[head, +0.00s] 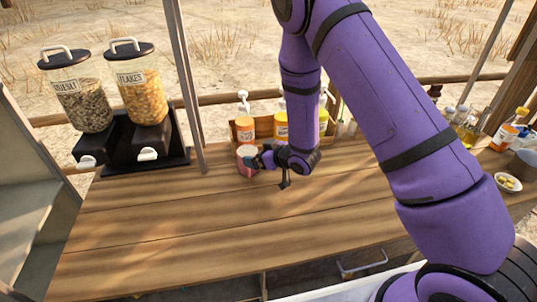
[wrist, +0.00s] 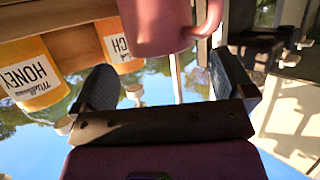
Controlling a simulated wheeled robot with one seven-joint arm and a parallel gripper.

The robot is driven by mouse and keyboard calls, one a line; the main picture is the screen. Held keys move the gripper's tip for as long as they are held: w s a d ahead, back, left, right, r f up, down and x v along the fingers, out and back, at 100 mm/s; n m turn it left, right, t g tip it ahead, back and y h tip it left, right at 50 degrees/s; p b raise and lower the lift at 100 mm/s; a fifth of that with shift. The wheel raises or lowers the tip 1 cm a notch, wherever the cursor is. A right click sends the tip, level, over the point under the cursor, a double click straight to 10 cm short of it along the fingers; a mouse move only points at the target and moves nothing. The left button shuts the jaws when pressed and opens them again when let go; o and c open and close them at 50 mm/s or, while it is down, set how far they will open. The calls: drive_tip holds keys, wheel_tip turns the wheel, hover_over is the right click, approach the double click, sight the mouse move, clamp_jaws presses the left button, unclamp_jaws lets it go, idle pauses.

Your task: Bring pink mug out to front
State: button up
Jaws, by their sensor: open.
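The pink mug (head: 245,158) stands on the wooden counter (head: 190,225), just in front of the pump bottles, and is partly hidden by my gripper. My gripper (head: 256,162) is at its right side in the head view, low over the counter. In the wrist view, which looks upside down, the mug (wrist: 162,25) lies beyond the fingertips, roughly between them, with its handle toward the right. My gripper (wrist: 163,68) is open there, with one finger on each side and nothing held. I cannot tell whether a finger touches the mug.
Pump bottles stand behind the mug in a wooden rack, one orange-labelled (head: 244,130) and one honey bottle (head: 281,124). Muesli (head: 85,100) and flakes (head: 140,95) dispensers stand at the left on a black stand (head: 120,150). A post (head: 187,90) rises nearby. The front counter is clear.

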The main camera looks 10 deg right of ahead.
sight(240, 151)
drive_tip(key=shift+x, duration=2.6)
drive_tip(key=c, duration=0.9)
drive_tip(key=shift+o, duration=0.2)
drive_tip(key=shift+s+f, duration=0.1)
drive_tip(key=shift+s, duration=9.65)
drive_tip(key=o, duration=0.9)
drive_tip(key=shift+c, duration=0.2)
